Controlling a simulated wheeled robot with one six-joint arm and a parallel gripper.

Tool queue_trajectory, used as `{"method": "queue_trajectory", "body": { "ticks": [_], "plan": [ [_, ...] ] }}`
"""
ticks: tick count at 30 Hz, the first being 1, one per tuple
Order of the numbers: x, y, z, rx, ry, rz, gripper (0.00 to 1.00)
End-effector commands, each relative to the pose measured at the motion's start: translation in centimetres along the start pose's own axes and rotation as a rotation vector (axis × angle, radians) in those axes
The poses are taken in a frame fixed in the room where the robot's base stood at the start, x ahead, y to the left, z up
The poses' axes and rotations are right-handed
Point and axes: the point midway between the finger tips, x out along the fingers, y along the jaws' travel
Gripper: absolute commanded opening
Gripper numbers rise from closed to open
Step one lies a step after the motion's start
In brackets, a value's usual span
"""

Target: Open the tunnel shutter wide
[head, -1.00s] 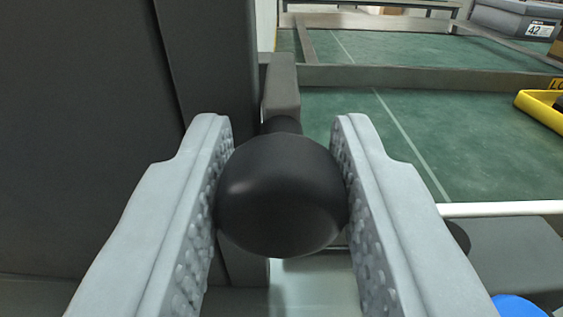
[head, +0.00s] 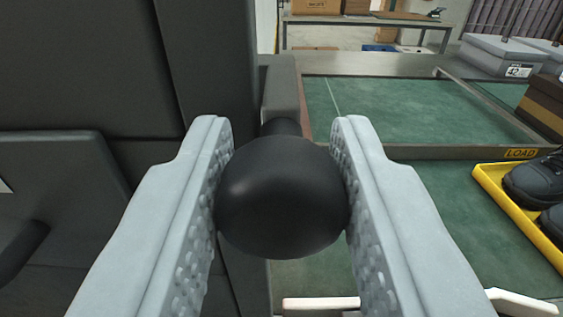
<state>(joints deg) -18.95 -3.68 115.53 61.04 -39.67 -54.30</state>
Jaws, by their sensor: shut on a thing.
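A round black knob (head: 282,198) sits between the two grey, studded fingers of my gripper (head: 283,190) in the head view. Both fingers touch its sides. The knob is fixed by a short black stem to a dark grey bar (head: 281,92) behind it. Large dark grey panels (head: 80,70), which look like the tunnel or its shutter, fill the left of the view. I cannot tell from this view how far the shutter stands open.
Green work surfaces (head: 415,108) with grey rails lie at the right. A yellow tray (head: 491,184) holds black shoes (head: 540,182) by a LOAD label (head: 521,154). Grey boxes (head: 500,56) stand at the back right. Another dark handle (head: 22,250) shows at lower left.

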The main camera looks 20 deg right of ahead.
Motion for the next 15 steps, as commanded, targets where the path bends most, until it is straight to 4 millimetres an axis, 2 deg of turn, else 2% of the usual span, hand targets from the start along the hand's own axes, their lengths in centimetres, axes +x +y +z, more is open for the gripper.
{"method": "queue_trajectory", "body": {
  "ticks": [7, 8, 9, 11, 15],
  "plan": [
    [0.00, -0.01, -0.02, 0.000, 0.000, 0.000, 0.00],
    [0.00, -0.01, -0.02, 0.000, 0.000, 0.000, 0.32],
    [0.00, -0.01, -0.01, 0.000, 0.000, 0.000, 0.40],
    [0.00, -0.01, 0.00, 0.000, 0.000, 0.000, 0.52],
    [0.00, -0.01, 0.02, 0.000, 0.000, 0.000, 0.52]
  ]
}}
